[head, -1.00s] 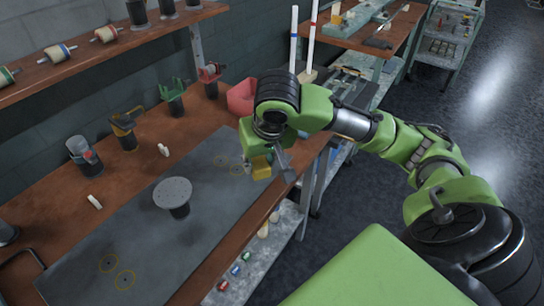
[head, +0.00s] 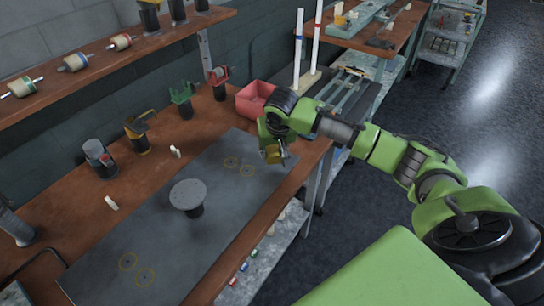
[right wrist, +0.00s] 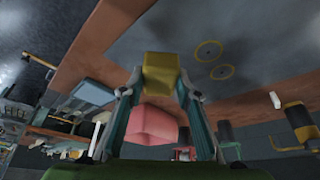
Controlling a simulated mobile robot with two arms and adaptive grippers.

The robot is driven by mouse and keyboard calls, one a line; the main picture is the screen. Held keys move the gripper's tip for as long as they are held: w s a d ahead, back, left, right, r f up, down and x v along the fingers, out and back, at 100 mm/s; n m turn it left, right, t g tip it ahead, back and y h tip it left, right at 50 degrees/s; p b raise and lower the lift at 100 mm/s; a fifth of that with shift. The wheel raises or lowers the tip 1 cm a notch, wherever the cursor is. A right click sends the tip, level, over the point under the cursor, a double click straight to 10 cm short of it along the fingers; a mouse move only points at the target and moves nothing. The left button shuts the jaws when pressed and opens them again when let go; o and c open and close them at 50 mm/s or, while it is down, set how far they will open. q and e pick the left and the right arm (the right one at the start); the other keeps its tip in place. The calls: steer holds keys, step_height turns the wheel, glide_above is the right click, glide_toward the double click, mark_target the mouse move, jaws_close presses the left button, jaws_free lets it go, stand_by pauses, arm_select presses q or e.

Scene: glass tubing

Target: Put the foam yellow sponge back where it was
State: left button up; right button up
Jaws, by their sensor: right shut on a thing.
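The yellow sponge (head: 273,155) is a small block held in my right gripper (head: 279,153) over the far right end of the dark mat. In the right wrist view the sponge (right wrist: 160,74) sits between the fingertips, which are shut on it. It looks clear of the mat, though its height is hard to judge. The mat (head: 150,235) has two yellow-ringed marks (head: 239,166) at its far end, just left of the sponge, and two more (head: 138,269) at its near end. My left gripper is not in view.
A red bin (head: 254,100) stands at the back right of the bench, close behind my right gripper. A grey round disc on a stand (head: 188,195) is mid-mat. Tools in holders (head: 137,136) line the back, and a shelf (head: 130,47) runs above. White rods (head: 298,45) stand beyond.

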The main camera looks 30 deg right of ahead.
mark_target(273, 153)
steer(key=shift+w+d+f, duration=0.15)
steer(key=shift+w+f, duration=0.25)
steer(key=shift+f, duration=0.1)
step_height(273, 153, down, 2)
steer(key=shift+f+p, duration=0.1)
steer(key=shift+p, duration=0.55)
steer(key=shift+f, duration=0.5)
steer(key=shift+f, duration=0.1)
steer(key=o, duration=1.1)
steer(key=shift+w, duration=0.1)
steer(key=b+v, duration=0.1)
steer(key=v, duration=1.1)
